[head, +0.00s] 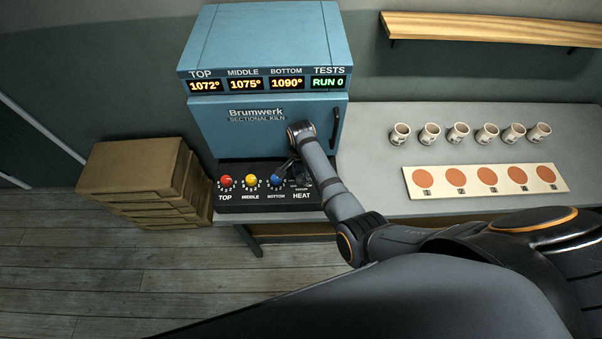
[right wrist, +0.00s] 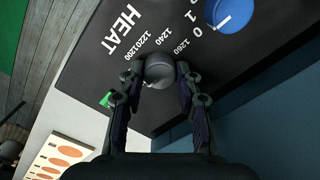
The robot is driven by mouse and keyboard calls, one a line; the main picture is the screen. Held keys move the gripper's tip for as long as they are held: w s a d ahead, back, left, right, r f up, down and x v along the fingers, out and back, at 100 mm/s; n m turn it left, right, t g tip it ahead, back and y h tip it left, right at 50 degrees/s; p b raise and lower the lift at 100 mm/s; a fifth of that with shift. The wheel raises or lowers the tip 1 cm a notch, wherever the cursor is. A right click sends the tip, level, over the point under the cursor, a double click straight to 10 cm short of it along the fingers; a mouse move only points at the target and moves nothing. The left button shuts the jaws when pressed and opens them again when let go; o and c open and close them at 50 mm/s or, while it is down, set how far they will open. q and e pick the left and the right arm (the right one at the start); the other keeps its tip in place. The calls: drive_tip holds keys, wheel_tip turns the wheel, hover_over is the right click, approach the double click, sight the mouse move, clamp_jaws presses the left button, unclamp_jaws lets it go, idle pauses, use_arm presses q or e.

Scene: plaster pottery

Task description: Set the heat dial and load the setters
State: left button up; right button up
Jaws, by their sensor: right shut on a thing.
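The blue kiln (head: 265,125) stands at the back left of the bench, its door shut. Its displays read TOP 1072°, MIDDLE 1075°, BOTTOM 1090° and TESTS RUN 0. The dark heat dial (right wrist: 159,68) sits on the control panel, with 1200, 1220, 1240 and 1260 marked around it; its pointer setting is not readable. My right gripper (right wrist: 159,80) is shut on the dial, a finger on each side. In the head view my arm largely hides the dial. Which things are the setters I cannot tell; several pale cups (head: 429,134) stand in a row on the bench.
The control panel (head: 231,205) also has red (head: 226,181), yellow (head: 250,181) and blue (head: 276,181) dials. A white board (head: 473,192) with several orange discs lies before the cups. Stacked brown boxes (head: 135,165) stand left. A wooden shelf (head: 490,28) hangs above the bench.

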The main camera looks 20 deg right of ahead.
sight(301, 177)
idle(0.4)
drive_tip(key=o, duration=1.2)
drive_tip(key=shift+c, duration=0.2)
wheel_tip(301, 177, up, 12)
drive_tip(key=shift+d, duration=0.1)
